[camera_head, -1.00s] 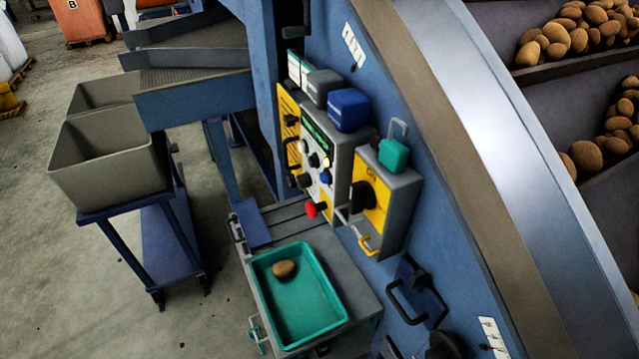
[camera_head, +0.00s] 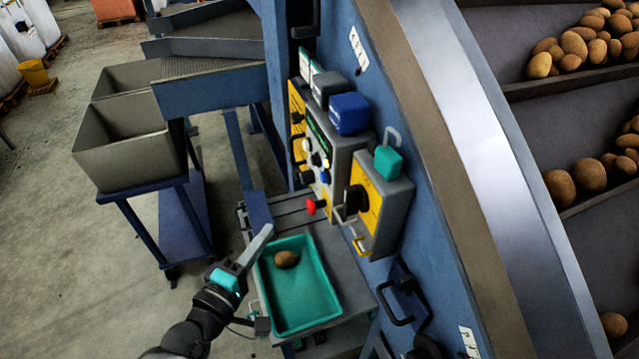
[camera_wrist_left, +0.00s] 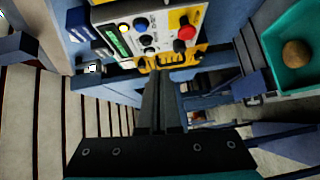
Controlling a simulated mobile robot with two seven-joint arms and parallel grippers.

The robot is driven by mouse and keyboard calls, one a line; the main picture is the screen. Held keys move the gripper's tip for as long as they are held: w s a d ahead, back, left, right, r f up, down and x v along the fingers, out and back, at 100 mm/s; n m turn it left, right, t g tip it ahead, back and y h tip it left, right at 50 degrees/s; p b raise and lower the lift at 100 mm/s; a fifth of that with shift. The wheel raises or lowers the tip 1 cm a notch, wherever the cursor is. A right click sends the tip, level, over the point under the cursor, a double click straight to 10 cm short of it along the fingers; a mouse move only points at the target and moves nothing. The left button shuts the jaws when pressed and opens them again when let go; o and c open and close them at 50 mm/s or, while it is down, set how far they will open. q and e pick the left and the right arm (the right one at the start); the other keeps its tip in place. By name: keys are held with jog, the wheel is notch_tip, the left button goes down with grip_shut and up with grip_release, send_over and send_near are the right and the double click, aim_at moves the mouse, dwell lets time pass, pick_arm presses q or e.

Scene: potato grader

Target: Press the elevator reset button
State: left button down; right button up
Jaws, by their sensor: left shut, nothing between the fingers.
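The control panel (camera_head: 341,163) stands on the blue machine side, with several buttons and knobs and a red mushroom button (camera_head: 313,206) at its lower edge. In the left wrist view, the panel (camera_wrist_left: 161,17) shows a blue button (camera_wrist_left: 141,26), a pale lit button (camera_wrist_left: 125,28), dark knobs and the red button (camera_wrist_left: 186,32). The labels are too small to read, so I cannot tell which is the elevator reset. My left gripper (camera_head: 269,229) is shut and empty, below and left of the panel, apart from it; its fingers (camera_wrist_left: 158,76) point toward the panel's lower edge. My right gripper is not in view.
A teal tray (camera_head: 318,318) with one potato (camera_head: 286,259) lies on the bench under the panel. A yellow box (camera_head: 383,212) with a black switch and teal padlock (camera_head: 388,161) juts out beside it. Grey bins (camera_head: 122,161) stand on a cart at left.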

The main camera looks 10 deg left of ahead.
pick_arm(q)
jog(key=shift+w+d+r+n+t, duration=0.1)
jog(key=shift+d+r+n+t, duration=0.1)
jog(key=shift+r, duration=0.4)
jog(key=shift+d+r+n+t, duration=0.1)
jog(key=shift+r+n, duration=0.1)
jog(key=shift+r, duration=0.4)
jog(key=shift+w, duration=0.1)
send_near(324, 178)
jog(key=w+a, duration=0.4)
jog(key=w, duration=0.1)
jog(key=shift+w+d+f+p, duration=0.25)
jog(key=shift+w+d, duration=0.35)
jog(key=shift+d, duration=0.3)
jog(key=shift+w+d+f+p, duration=0.15)
jog(key=shift+w+d+f, duration=0.15)
jog(key=shift+w+d, duration=0.45)
jog(key=shift+s+d, duration=0.15)
jog(key=shift+d, duration=0.15)
